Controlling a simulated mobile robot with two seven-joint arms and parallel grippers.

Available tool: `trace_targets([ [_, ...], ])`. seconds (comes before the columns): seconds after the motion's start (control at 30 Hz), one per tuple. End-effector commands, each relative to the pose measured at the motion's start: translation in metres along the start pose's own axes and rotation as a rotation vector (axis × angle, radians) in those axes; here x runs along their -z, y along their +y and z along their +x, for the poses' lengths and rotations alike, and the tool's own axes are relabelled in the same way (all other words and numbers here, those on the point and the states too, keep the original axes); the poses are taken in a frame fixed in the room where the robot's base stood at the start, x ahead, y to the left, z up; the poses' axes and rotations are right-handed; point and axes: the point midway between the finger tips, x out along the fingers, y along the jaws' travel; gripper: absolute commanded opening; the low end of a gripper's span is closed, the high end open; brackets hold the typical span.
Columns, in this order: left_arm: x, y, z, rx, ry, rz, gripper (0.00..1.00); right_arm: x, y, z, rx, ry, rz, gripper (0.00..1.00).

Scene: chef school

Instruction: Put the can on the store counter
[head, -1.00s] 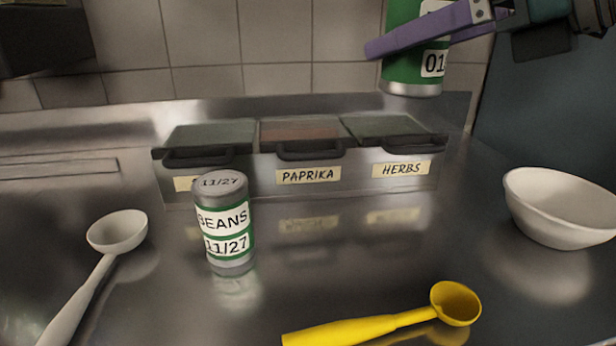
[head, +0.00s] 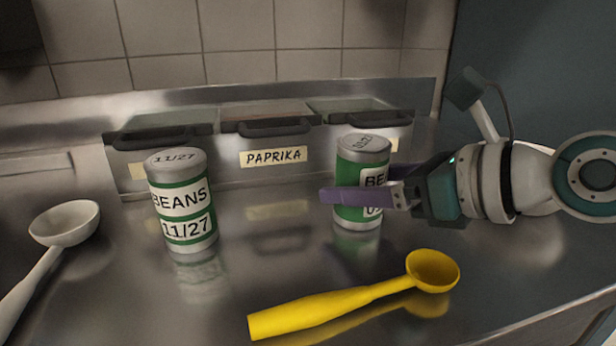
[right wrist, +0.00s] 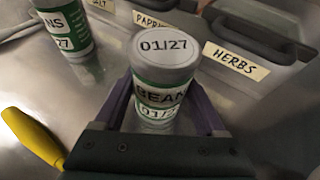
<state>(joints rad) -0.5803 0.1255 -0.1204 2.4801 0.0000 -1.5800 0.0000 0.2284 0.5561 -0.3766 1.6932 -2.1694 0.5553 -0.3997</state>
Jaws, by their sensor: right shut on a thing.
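My right gripper (head: 358,196) is shut on a green and silver bean can (head: 362,149), with purple fingers on both sides of it. The can is upright, low over the steel counter (head: 270,215) in front of the spice bins; I cannot tell if its bottom touches. In the right wrist view the held can (right wrist: 163,60) sits between the fingers, its lid reading 01/27. A second bean can (head: 182,200), marked 11/27, stands upright on the counter to the left. My left gripper is not in view.
A yellow ladle (head: 340,303) lies in front of the held can. A white ladle (head: 62,225) lies at the left. Spice bins (head: 270,124), one labelled PAPRIKA, line the back. Free counter lies between the two cans.

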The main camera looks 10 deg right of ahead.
Motion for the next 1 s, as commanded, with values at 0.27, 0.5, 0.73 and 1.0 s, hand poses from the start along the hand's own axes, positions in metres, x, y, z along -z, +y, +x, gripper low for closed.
trace_targets([
  [0.27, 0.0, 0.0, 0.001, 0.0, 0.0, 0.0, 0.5, 0.0, 0.0, 0.001, 0.0, -0.005, -0.001, 0.0],
  [0.5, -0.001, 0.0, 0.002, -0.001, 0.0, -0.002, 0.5, 0.002, 0.0, 0.001, 0.0, -0.001, 0.0, 0.92],
  [0.73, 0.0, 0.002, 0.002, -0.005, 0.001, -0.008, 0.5, 0.002, 0.0, 0.001, 0.0, -0.001, 0.0, 1.0],
  [1.0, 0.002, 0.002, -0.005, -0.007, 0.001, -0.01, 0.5, 0.0, -0.001, -0.017, 0.001, 0.001, 0.0, 1.0],
])
